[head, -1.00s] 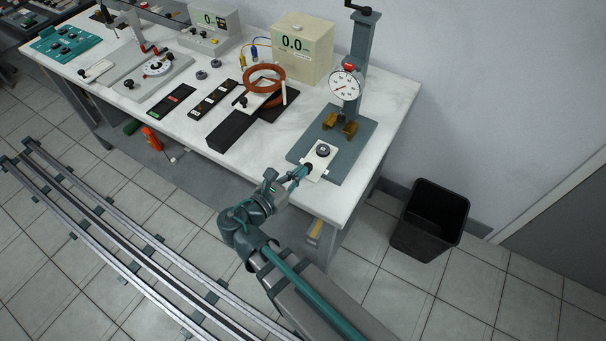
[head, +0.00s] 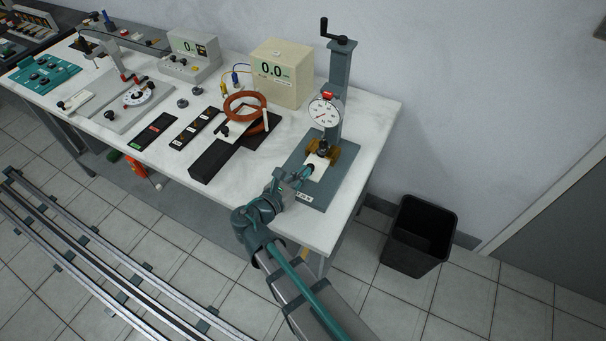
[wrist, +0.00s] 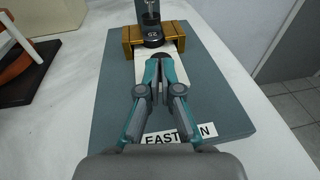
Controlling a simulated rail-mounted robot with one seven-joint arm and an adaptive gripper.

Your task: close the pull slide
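The pull slide (head: 319,163) is a white plate on a grey-blue base plate (head: 303,188). It also shows in the wrist view (wrist: 181,71). A dark round piece (wrist: 153,39) sits at the slide's far end, between two brass blocks (wrist: 133,46), below the stand's spindle. A dark knob (wrist: 160,68) is at the slide's near end. My gripper (head: 307,170) reaches in from the front, low over the plate. In the wrist view its fingertips (wrist: 160,71) are drawn together around the knob, which they partly hide.
A grey column with a dial gauge (head: 325,112) and crank rises behind the slide. A copper ring coil (head: 245,106), a black block and a cream meter box (head: 280,72) stand to the left. The bench's right edge is close. A black bin (head: 418,238) stands on the floor.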

